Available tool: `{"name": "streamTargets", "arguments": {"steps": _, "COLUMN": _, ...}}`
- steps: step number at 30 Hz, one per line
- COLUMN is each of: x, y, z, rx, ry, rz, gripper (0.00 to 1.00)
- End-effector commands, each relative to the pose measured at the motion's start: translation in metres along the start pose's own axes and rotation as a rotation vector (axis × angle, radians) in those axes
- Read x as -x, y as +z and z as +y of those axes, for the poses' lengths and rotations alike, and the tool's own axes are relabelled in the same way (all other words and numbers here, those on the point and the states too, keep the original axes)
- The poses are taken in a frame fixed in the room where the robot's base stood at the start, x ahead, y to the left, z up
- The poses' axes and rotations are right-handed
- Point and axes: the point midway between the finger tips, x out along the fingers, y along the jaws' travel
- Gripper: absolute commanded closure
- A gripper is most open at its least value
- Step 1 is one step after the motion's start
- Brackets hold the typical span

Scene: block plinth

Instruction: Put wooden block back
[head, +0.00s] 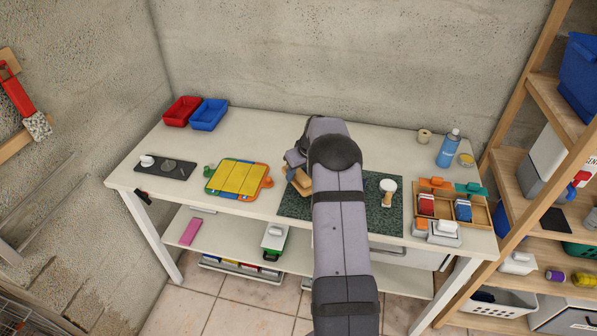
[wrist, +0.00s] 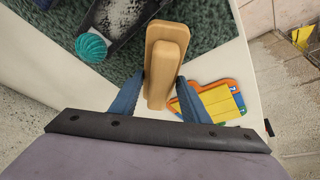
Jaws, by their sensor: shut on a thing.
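The wooden block (wrist: 167,35) is light tan with rounded edges. In the wrist view it stands between the two blue fingers of my gripper (wrist: 160,97), which is shut on it. Two tan parts show there, one overlapping the other; I cannot tell whether they are one piece. In the head view the tan wood (head: 302,184) is at the left edge of the dark green speckled mat (head: 293,208), below my gripper (head: 296,168). My arm hides much of the mat. Whether the block touches what is under it is unclear.
A yellow board with coloured edges (head: 237,176) lies left of the mat. A dark tray (head: 165,167) and red (head: 182,110) and blue bins (head: 209,114) are further left. A white-topped stamp (head: 388,190) and wooden organiser (head: 447,205) stand right.

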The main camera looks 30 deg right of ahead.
Motion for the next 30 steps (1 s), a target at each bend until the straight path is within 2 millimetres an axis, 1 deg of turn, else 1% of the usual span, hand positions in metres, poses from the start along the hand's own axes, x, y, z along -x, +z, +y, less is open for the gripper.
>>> {"name": "streamTargets", "arguments": {"steps": 10, "x": -0.009, "y": 0.003, "z": 0.000, "rx": 0.000, "ry": 0.001, "rz": 0.002, "gripper": 0.76}}
{"name": "streamTargets", "arguments": {"steps": 11, "x": -0.008, "y": 0.003, "z": 0.000, "rx": 0.000, "ry": 0.000, "rz": 0.000, "gripper": 0.51}}
{"name": "streamTargets", "arguments": {"steps": 12, "x": -0.008, "y": 0.003, "z": 0.000, "rx": 0.000, "ry": 0.000, "rz": 0.000, "gripper": 0.41}}
{"name": "streamTargets", "arguments": {"steps": 13, "x": -0.008, "y": 0.003, "z": 0.000, "rx": 0.000, "ry": 0.000, "rz": 0.000, "gripper": 0.39}}
{"name": "streamTargets", "arguments": {"steps": 23, "x": -0.007, "y": 0.003, "z": 0.000, "rx": 0.000, "ry": 0.000, "rz": 0.000, "gripper": 0.39}}
{"name": "streamTargets", "arguments": {"steps": 30, "x": 0.005, "y": -0.002, "z": 0.000, "rx": 0.000, "ry": 0.000, "rz": 0.001, "gripper": 0.39}}
